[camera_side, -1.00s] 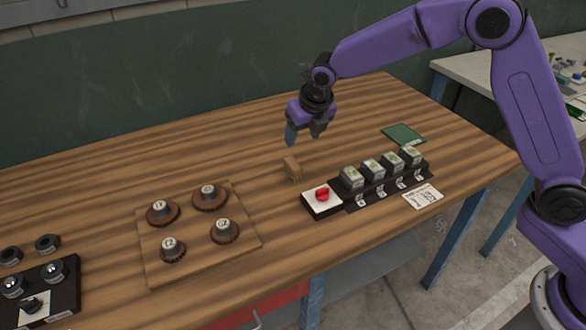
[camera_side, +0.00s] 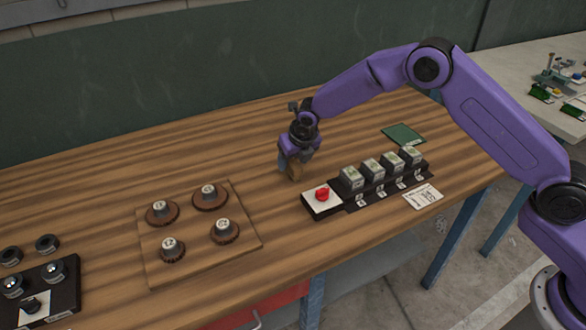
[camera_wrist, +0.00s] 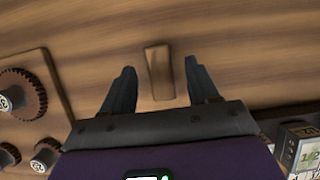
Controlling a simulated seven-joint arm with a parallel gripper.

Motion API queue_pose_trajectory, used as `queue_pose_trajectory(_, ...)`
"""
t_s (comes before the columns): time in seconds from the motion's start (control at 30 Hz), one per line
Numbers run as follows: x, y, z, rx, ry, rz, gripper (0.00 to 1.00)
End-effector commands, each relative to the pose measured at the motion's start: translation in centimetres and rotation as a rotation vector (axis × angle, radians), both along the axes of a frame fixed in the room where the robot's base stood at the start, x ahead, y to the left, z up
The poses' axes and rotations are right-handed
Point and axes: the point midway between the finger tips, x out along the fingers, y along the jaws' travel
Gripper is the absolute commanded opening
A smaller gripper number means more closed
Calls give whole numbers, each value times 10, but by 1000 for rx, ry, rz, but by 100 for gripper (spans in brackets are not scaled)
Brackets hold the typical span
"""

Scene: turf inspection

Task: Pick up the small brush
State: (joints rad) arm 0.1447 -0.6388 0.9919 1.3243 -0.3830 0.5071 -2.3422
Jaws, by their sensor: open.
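The small brush (camera_side: 295,171) is a light brown wooden piece on the table, left of the black box with the red knob. In the side view my gripper (camera_side: 292,164) is down at the brush and hides part of it. In the wrist view the brush (camera_wrist: 158,72) lies between the two fingers of my gripper (camera_wrist: 161,82), with a gap on each side. My gripper is open. The brush's bristles cannot be made out.
A black box with a red knob (camera_side: 322,202) stands close to the right of the brush, beside a row of grey-topped blocks (camera_side: 373,169). A wooden board (camera_side: 190,245) with several round brown pieces lies to the left. A green pad (camera_side: 403,134) lies behind. The table's back is clear.

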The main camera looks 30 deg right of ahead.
Motion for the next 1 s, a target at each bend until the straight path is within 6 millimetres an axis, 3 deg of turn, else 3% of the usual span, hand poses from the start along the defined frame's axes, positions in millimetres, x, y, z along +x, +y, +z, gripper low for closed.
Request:
queue_pose_trajectory(0.2, 8, 0, -19, 0, 0, -1, 60)
queue_pose_trajectory(0.47, 9, 0, -20, 0, -1, -1, 60)
queue_pose_trajectory(0.67, 8, 0, -20, 0, 0, -1, 4)
queue_pose_trajectory(1.0, 9, 0, -18, 1, -1, -1, 3)
